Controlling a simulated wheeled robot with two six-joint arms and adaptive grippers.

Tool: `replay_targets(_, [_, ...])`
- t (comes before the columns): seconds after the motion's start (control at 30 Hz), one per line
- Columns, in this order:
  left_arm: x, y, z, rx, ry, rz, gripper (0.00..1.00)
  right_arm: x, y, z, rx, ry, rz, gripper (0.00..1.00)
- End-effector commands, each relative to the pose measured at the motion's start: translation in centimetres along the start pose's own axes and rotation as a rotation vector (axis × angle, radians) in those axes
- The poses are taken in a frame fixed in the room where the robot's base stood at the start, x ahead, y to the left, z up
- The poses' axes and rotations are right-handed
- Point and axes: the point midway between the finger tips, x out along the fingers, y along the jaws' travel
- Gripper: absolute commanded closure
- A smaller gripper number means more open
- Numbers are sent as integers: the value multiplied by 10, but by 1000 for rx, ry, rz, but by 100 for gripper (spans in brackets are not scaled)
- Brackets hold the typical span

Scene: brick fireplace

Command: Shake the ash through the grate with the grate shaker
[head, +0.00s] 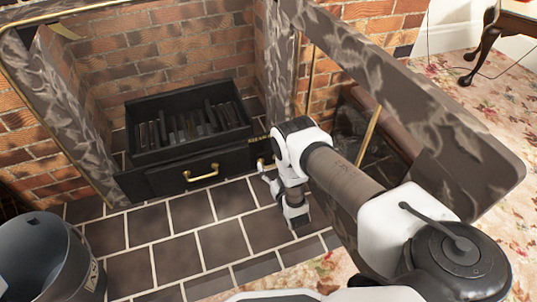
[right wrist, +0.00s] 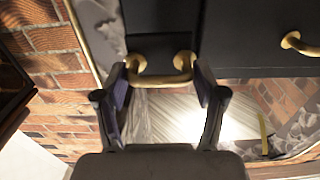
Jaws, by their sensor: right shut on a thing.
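The black grate box (head: 160,157) stands in the brick fireplace, with upright dark bars (head: 188,122) inside it. A drawer below its front has a brass handle (head: 201,173); part of that handle also shows at the right of the right wrist view (right wrist: 302,45). To the right of the drawer is a smaller brass handle, the grate shaker's (right wrist: 160,79), on a narrow black front. My right gripper (head: 267,172) is at this handle; its two fingers (right wrist: 160,88) are shut on it, one at each side. In the head view the gripper hides most of the handle. My left gripper is not in view.
A grey bucket (head: 45,260) stands at the lower left. The marble surround (head: 275,60) rises close to the right of the grate. The dark tiled hearth (head: 170,235) in front is clear. A dark-legged table (head: 482,45) stands far right.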

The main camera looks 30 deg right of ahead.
Motion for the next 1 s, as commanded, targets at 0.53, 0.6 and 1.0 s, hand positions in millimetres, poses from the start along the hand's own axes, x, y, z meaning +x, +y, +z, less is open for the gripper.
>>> replay_targets(0.53, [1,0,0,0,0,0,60,-3,-1,3,0,-4,-3,13])
replay_targets(0.6, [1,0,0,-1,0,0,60,-4,-1,3,0,-4,-2,13])
replay_targets(1.0, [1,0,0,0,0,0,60,-70,-1,4,-1,-8,-3,13])
